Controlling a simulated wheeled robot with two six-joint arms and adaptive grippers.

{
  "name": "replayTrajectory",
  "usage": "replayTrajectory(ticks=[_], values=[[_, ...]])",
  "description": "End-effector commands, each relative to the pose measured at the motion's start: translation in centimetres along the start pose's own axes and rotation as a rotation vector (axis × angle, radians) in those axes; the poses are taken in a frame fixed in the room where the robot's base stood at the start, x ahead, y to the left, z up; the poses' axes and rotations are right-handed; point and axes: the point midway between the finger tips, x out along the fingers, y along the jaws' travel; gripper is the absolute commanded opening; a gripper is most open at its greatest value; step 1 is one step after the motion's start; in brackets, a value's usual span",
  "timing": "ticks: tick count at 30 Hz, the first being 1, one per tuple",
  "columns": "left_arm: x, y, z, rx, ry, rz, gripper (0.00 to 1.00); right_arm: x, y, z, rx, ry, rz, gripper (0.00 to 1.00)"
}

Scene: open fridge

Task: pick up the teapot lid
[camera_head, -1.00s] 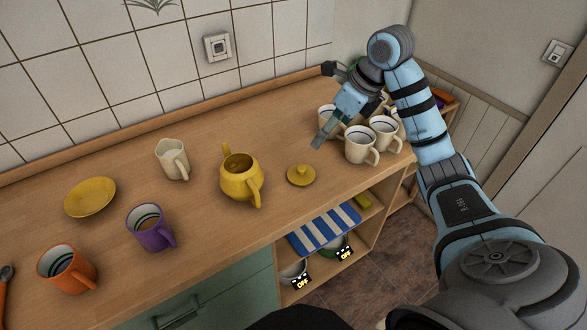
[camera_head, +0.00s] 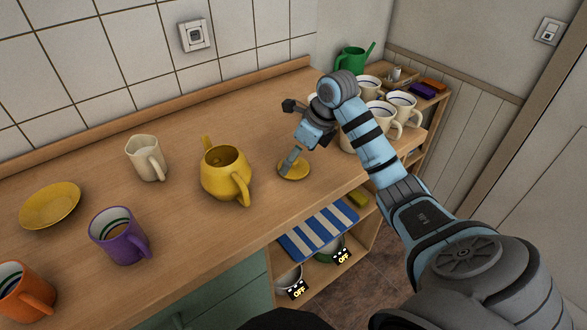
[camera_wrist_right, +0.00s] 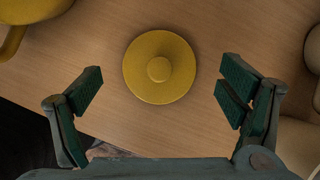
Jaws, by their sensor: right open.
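The yellow teapot lid (camera_head: 295,171) lies on the wooden counter with its round knob up. In the right wrist view the lid (camera_wrist_right: 160,68) is centred between and slightly beyond the open fingers. My right gripper (camera_head: 289,163) is over the lid in the head view, covering part of it. In the right wrist view my right gripper (camera_wrist_right: 160,92) is wide open and empty, its green pads apart from the lid on both sides. The yellow teapot (camera_head: 226,176) stands open-topped to the left of the lid. My left gripper is not in view.
Several cream mugs (camera_head: 402,108) stand right of the lid, partly behind my right arm. A cream jug (camera_head: 146,158), purple mug (camera_head: 119,236), orange mug (camera_head: 24,290) and yellow plate (camera_head: 50,205) are to the left. The counter's front edge is close to the lid.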

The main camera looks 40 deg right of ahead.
Motion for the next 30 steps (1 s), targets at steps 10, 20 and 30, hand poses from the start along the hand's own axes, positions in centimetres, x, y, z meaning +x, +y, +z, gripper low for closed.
replayTrajectory(ticks=[10,20,30], values=[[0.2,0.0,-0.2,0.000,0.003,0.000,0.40,2.3,0.1,0.1,-0.002,-0.001,0.000,0.89],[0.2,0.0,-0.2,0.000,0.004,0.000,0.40,2.3,0.1,0.1,-0.003,-0.001,0.001,0.40],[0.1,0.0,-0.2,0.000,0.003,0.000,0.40,1.5,0.1,0.5,-0.003,-0.002,0.000,0.40]])
